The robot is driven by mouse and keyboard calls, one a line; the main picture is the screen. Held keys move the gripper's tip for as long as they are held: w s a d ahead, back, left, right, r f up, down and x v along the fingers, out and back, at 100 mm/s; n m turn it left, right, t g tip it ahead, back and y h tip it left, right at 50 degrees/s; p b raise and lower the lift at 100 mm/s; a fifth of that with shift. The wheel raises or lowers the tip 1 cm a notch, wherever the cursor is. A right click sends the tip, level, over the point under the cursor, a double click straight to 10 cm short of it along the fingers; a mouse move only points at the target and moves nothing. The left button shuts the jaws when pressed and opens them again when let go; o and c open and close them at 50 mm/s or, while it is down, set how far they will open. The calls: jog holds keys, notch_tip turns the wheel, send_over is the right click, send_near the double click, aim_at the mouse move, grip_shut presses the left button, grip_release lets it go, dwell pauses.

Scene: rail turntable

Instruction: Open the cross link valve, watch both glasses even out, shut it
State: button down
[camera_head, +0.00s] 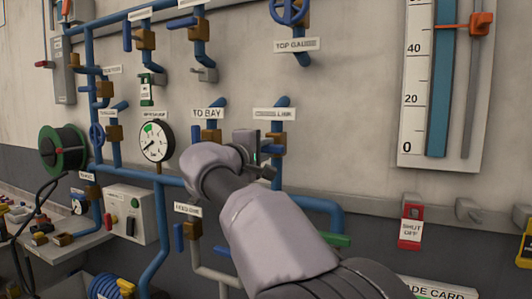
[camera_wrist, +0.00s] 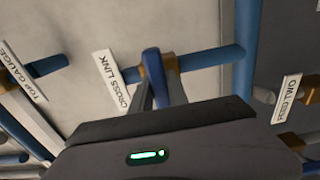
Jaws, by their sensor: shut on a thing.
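The cross link valve has a brown body (camera_head: 278,140) on a blue pipe under its label (camera_head: 274,114) in the head view. My gripper (camera_wrist: 160,92) is shut on this handle, one finger on each side. In the head view my gripper (camera_head: 257,152) and wrist hide the handle. One tall glass (camera_head: 438,90) with a blue column and a 0, 20, 40 scale stands at the right; its column runs past the top edge. I see no second glass.
The TO BAY valve (camera_head: 211,136) is close on the left, with a round dial (camera_head: 156,141) beyond it. A FEED TWO label (camera_wrist: 286,99) shows at the wrist view's right. A red shut off tag (camera_head: 410,228) hangs below the glass. Blue pipes run close around my gripper.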

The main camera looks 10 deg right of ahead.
dwell(0.4)
jog(key=c, duration=1.3)
grip_release()
jog(key=shift+s, duration=0.1)
jog(key=p+v, duration=0.1)
jog(key=v, duration=1.6)
jog(key=shift+s+a, duration=0.1)
jog(key=shift+a, duration=0.05)
